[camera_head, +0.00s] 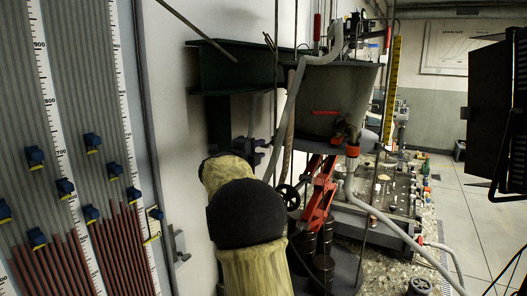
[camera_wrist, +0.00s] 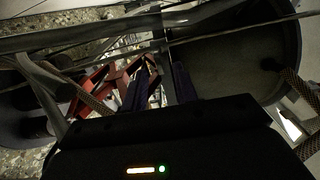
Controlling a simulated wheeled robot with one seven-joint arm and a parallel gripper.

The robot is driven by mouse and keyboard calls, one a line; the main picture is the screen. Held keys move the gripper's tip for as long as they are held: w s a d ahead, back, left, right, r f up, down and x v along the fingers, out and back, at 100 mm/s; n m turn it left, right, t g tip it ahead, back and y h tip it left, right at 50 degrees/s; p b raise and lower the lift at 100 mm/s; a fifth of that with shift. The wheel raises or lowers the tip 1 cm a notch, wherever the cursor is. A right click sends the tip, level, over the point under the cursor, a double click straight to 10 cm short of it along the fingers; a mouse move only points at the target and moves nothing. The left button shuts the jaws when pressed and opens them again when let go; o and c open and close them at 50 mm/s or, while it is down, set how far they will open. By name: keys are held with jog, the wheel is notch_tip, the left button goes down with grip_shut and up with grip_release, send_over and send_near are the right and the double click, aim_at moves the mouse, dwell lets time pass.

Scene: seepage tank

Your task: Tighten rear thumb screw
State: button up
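I cannot pick out the rear thumb screw for certain in either view. My gripper (camera_head: 252,147) is a small dark purple shape beyond my covered arm in the camera_head view, in front of the wall and below a dark green beam. In the camera_wrist view my gripper (camera_wrist: 160,80) shows two purple fingers standing apart. Metal rods and part of a red frame show through the gap, and I see nothing clearly held. The dark gripper body hides the lower part of that view.
The tank (camera_head: 335,98) with a red lever (camera_head: 326,113) stands to the right, above a red support frame (camera_head: 320,196) and a black handwheel (camera_head: 288,196). A tube panel (camera_head: 80,110) with blue clips is at left. A grey hose (camera_head: 385,215) crosses low. Open floor (camera_head: 475,205) lies at right.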

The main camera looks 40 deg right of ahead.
jog(key=b+v, duration=0.2)
jog(key=v, duration=1.1)
jog(key=shift+a+f, duration=0.1)
